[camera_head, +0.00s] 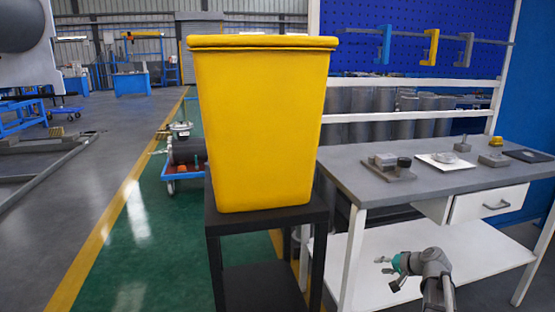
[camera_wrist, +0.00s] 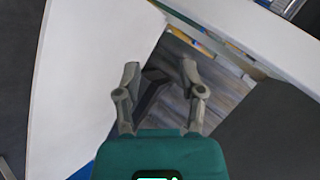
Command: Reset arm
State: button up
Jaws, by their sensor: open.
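My gripper (camera_head: 386,265) is at the lower right of the head view, in front of the workbench's white lower shelf. Its fingers point to the left in that view. In the wrist view my gripper (camera_wrist: 160,80) shows two grey fingers spread apart with nothing between them. The teal gripper body is at the bottom of that view. No object is held.
A tall yellow bin (camera_head: 258,130) stands on a black stand (camera_head: 265,222) at the centre. The grey workbench (camera_head: 400,200) at right carries several small metal parts. A blue cart (camera_head: 186,170) stands behind the bin. The floor at left is mostly open.

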jog(key=s+a+f+n+g+h, duration=0.3)
jog(key=s+a+f+g, duration=0.1)
jog(key=s+a, duration=0.55)
jog(key=s+a+f+n+g+h, duration=0.3)
jog(key=s+a+f+n+g, duration=0.15)
jog(key=s+a, duration=0.5)
notch_tip(320, 180, up, 37)
jog(key=d+p, duration=0.1)
jog(key=p, duration=3.5)
jog(key=shift+s+r+m, duration=0.15)
jog(key=shift+r+m, duration=0.05)
jog(key=shift+m, duration=0.25)
jog(key=shift+d, duration=0.1)
